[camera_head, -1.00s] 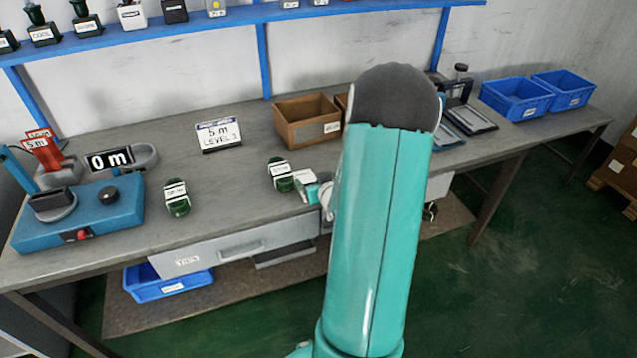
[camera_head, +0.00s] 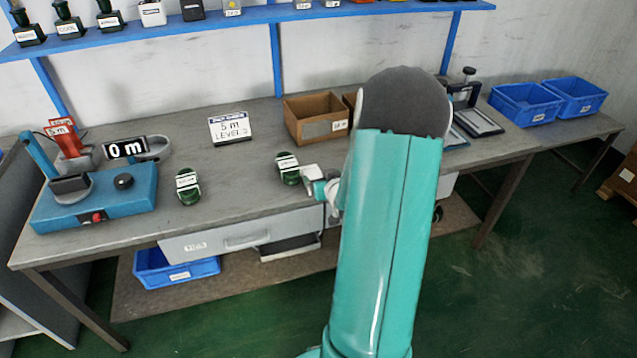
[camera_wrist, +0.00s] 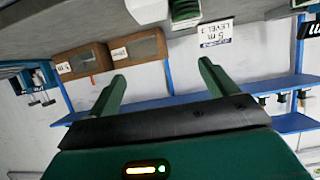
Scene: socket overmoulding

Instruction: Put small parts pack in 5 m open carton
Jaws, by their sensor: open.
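Two dark green packs with white labels lie on the grey bench, one at the left (camera_head: 188,187) and one near the middle (camera_head: 288,168). Their label text is too small to read. A brown open carton (camera_head: 315,118) stands behind the middle pack, and a second carton is mostly hidden by my arm. In the wrist view, two cartons (camera_wrist: 138,48) show beyond my fingers, and part of a green pack (camera_wrist: 186,10) shows at the top edge. My gripper (camera_wrist: 162,82) is open, with nothing between its fingers.
A "5 m LEVEL 3" sign (camera_head: 229,128) stands left of the carton. A blue device (camera_head: 100,197) with a "0 m" display (camera_head: 125,148) is at the left. Blue bins (camera_head: 525,104) stand at the right. A blue shelf (camera_head: 200,25) spans the wall above.

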